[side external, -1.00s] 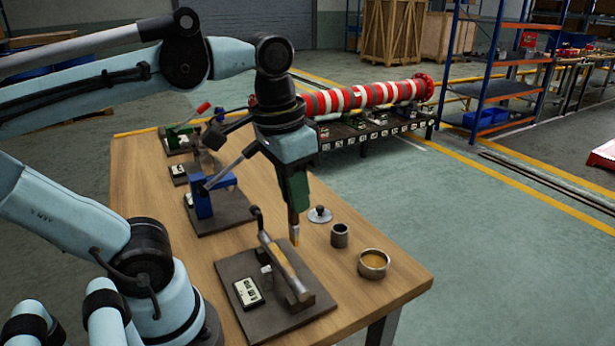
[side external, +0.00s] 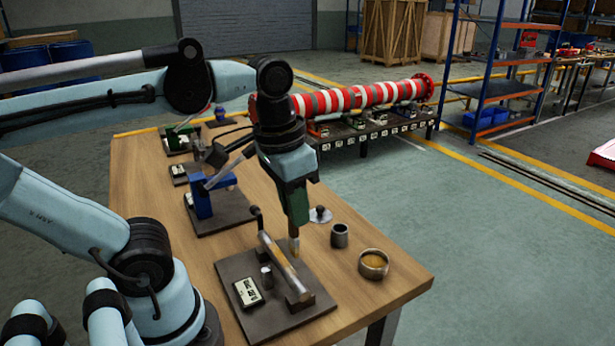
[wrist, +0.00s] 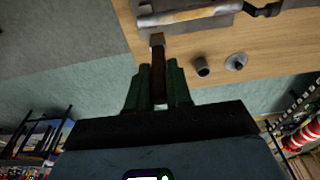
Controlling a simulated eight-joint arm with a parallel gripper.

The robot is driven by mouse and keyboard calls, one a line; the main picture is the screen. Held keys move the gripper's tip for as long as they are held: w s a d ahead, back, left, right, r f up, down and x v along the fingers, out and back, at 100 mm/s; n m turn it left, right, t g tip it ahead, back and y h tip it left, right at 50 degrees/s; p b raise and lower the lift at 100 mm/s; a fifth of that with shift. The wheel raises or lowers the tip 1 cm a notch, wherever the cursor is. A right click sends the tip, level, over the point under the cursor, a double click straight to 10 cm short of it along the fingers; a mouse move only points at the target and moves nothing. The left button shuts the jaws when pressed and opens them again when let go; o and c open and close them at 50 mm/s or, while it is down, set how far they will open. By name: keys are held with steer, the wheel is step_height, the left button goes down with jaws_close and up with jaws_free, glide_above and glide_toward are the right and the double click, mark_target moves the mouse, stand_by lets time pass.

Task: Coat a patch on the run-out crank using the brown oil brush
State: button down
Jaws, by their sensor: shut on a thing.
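My gripper (side external: 297,208) has green fingers and is shut on the brown oil brush (wrist: 158,78), which points down with its pale tip (side external: 295,246) lowest. The crank (side external: 284,264), a grey metal bar with a yellowish-brown stretch and an upright handle, lies on a dark base plate at the table's front. The brush tip is right beside the bar in the side view; I cannot tell whether it touches. In the wrist view the tip lies just below the crank bar (wrist: 185,16).
An open tin of amber liquid (side external: 373,264), a small grey cup (side external: 339,236) and a knobbed lid (side external: 320,214) stand right of the crank. A blue fixture (side external: 203,200) stands behind it to the left. The table's front right corner is clear.

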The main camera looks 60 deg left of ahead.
mark_target(296, 235)
step_height(296, 235, down, 5)
steer(key=shift+a+f, duration=0.25)
steer(key=shift+d+f, duration=0.1)
steer(key=shift+d, duration=0.2)
steer(key=shift+r, duration=4.1)
steer(key=shift+w, duration=0.1)
